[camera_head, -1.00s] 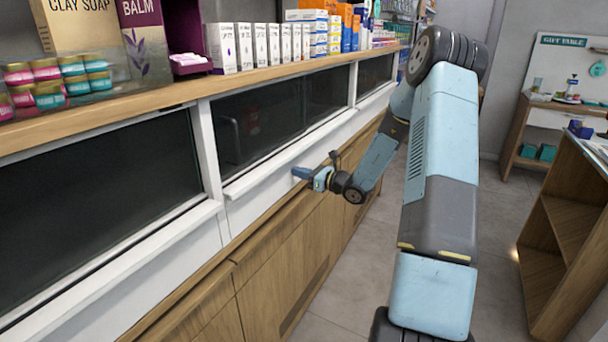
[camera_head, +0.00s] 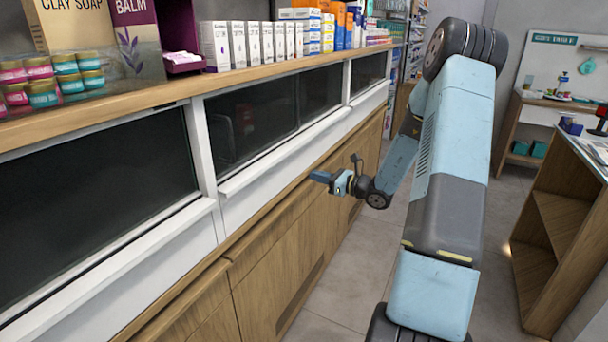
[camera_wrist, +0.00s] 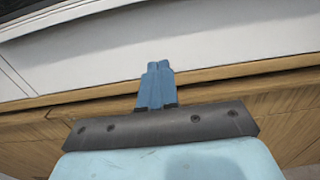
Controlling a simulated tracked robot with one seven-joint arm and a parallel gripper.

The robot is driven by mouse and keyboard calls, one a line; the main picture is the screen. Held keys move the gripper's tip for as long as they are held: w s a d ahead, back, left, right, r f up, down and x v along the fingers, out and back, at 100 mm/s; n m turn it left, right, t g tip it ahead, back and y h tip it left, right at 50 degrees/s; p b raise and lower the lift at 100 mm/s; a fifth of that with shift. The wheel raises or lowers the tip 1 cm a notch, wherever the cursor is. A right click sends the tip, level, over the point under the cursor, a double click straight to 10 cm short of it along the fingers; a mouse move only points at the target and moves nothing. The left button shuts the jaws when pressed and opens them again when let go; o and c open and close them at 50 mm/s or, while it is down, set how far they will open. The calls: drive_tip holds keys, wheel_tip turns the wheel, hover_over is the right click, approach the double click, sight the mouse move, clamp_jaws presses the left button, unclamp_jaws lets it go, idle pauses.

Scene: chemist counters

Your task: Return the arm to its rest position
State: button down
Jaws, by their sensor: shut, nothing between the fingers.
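My gripper (camera_head: 322,177) is in the middle of the head view, at the end of my bent arm. It points left toward the front of the counter (camera_head: 290,225), below the dark glass panels. The gripper is shut and holds nothing. In the wrist view its two blue fingers (camera_wrist: 157,78) lie together, with the white counter face and a wooden ledge behind them. The head view does not show clearly how wide the gap to the counter is.
The shelf top (camera_head: 160,95) on the left carries jars (camera_head: 42,95), white boxes (camera_head: 238,45) and orange boxes. A wooden shelf unit (camera_head: 560,235) stands at the right. Bare tiled floor (camera_head: 340,275) lies between it and the counter.

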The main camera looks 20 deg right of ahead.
drive_tip(key=v, duration=0.5)
drive_tip(key=s+a+r+n+g+h, duration=0.1)
drive_tip(key=s+a+r+n+g, duration=0.5)
drive_tip(key=a+n, duration=0.25)
drive_tip(key=s+a+r+n+g+h, duration=0.1)
drive_tip(key=s+a+r+n+g, duration=0.4)
drive_tip(key=s+a+n, duration=0.3)
drive_tip(key=s+d+r+n+t+h, duration=0.1)
drive_tip(key=s+r+n+h, duration=0.4)
drive_tip(key=s, duration=0.4)
drive_tip(key=s+d+r+n+t+h, duration=0.1)
drive_tip(key=s+r+n+h, duration=0.4)
drive_tip(key=s, duration=0.5)
drive_tip(key=shift+s+n+t, duration=0.2)
drive_tip(key=shift+n+t, duration=0.35)
drive_tip(key=shift+t, duration=0.05)
drive_tip(key=shift+d+r, duration=0.15)
